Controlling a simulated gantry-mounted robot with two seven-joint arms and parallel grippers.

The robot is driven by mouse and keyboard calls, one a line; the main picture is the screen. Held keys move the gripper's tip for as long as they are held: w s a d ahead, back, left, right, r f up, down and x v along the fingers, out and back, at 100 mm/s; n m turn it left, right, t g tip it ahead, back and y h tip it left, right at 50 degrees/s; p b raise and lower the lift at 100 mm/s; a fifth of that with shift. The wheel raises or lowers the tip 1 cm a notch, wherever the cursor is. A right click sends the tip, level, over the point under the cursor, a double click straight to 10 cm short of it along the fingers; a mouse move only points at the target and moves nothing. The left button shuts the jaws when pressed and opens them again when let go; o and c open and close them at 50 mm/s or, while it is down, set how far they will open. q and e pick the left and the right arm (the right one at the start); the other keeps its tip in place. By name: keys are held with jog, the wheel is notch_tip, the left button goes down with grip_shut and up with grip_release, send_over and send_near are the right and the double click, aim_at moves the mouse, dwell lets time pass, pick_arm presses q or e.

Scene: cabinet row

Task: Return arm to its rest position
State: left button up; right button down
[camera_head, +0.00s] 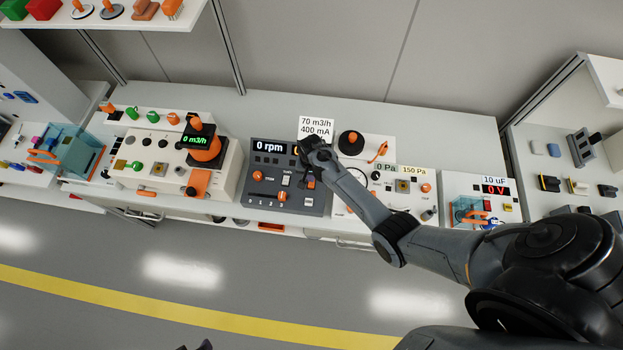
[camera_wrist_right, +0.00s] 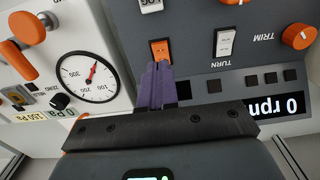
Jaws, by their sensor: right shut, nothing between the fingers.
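My right arm (camera_head: 430,248) reaches from the lower right to the dark grey "0 rpm" panel (camera_head: 258,204). My right gripper (camera_head: 309,172) is mostly hidden by its own wrist in the head view. In the right wrist view its purple fingers (camera_wrist_right: 155,86) are shut together and empty. Their tips are close to an orange rocker switch (camera_wrist_right: 160,50) on the panel; I cannot tell whether they touch it. A small dark shape at the bottom edge of the head view may be part of my left gripper; its jaws cannot be made out.
The round gauge (camera_wrist_right: 88,77) and the orange TRIM knob (camera_wrist_right: 298,36) flank the fingers. Instrument boxes line the bench (camera_head: 440,125), including the "0 m3/h" unit (camera_head: 150,130). A shelf (camera_head: 130,18) overhangs at the upper left. The floor (camera_head: 230,250) in front is clear.

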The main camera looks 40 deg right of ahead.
jog(key=shift+r+p, duration=0.35)
jog(key=shift+r, duration=0.25)
jog(key=s+a+r+n+t+p, duration=0.1)
jog(key=s+a+r+n+p, duration=0.1)
jog(key=s+r, duration=0.5)
jog(key=s+a+r+n+t+p, duration=0.1)
jog(key=s+a+r+n, duration=0.3)
jog(key=r, duration=0.7)
jog(key=s+a+r+n+t+p, duration=0.1)
jog(key=s+a+r+n+p, duration=0.2)
jog(key=s+r, duration=0.6)
jog(key=s+n, duration=0.2)
jog(key=shift+s+a+r+n+t, duration=0.3)
jog(key=shift+s+a+r+n, duration=0.05)
jog(key=shift+n, duration=0.05)
